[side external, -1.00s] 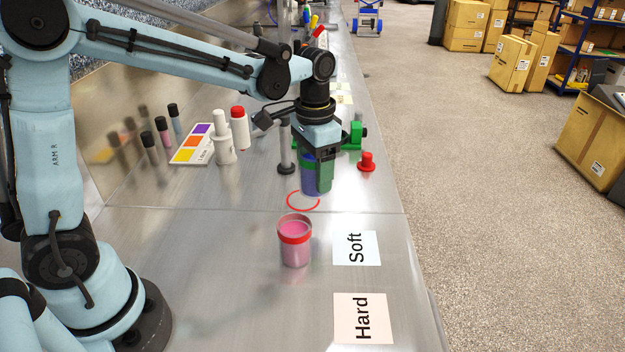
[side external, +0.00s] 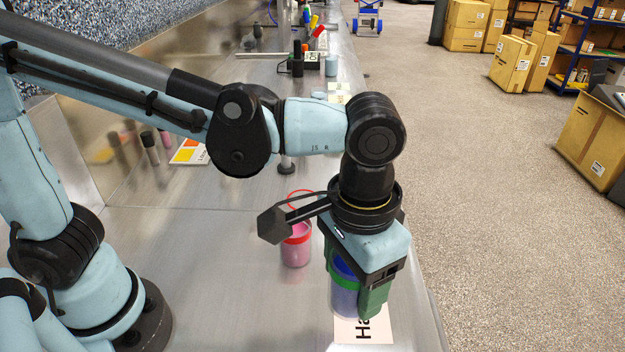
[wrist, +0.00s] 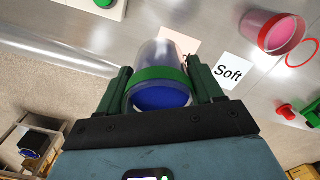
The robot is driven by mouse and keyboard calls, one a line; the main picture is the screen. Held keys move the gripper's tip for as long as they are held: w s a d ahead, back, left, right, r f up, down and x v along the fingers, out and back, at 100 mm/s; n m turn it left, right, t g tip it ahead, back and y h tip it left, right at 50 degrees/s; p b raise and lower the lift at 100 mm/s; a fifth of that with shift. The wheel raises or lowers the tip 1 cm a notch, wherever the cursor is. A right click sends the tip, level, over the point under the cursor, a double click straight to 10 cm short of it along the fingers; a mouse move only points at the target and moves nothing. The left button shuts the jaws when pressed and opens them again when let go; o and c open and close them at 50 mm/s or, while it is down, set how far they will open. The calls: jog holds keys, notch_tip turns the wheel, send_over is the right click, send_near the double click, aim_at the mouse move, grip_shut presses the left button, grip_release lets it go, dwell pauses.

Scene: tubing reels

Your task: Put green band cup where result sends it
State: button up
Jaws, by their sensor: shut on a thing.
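The green band cup (side external: 344,290) is a clear cup with a green band and blue contents. My gripper (side external: 360,298) is shut on it, over or at the Hard card (side external: 378,330) in the side view. In the wrist view the cup (wrist: 158,88) sits between the two green fingers of my gripper (wrist: 165,85). I cannot tell whether its base touches the card. The Soft card (wrist: 229,72) shows in the wrist view; my arm hides it in the side view.
A red band cup with pink contents (side external: 295,246) stands left of my gripper. A red ring mark (wrist: 303,52) is on the counter beyond it. The counter's right edge is close to my gripper. A red knob (wrist: 286,111) shows in the wrist view.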

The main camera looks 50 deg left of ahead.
jog(key=s+d, duration=0.3)
jog(key=s, duration=0.2)
jog(key=w+a+f, duration=0.1)
jog(key=w+f, duration=0.1)
jog(key=w, duration=0.1)
jog(key=w+a+f, duration=0.1)
jog(key=w+f, duration=0.1)
jog(key=w, duration=0.1)
jog(key=w+a+f, duration=0.1)
jog(key=w+f, duration=0.2)
jog(key=w, duration=0.1)
jog(key=shift+a, duration=0.4)
jog(key=shift+w+f, duration=0.1)
jog(key=shift+f, duration=1.95)
jog(key=shift+f, duration=0.15)
jog(key=o, duration=1.2)
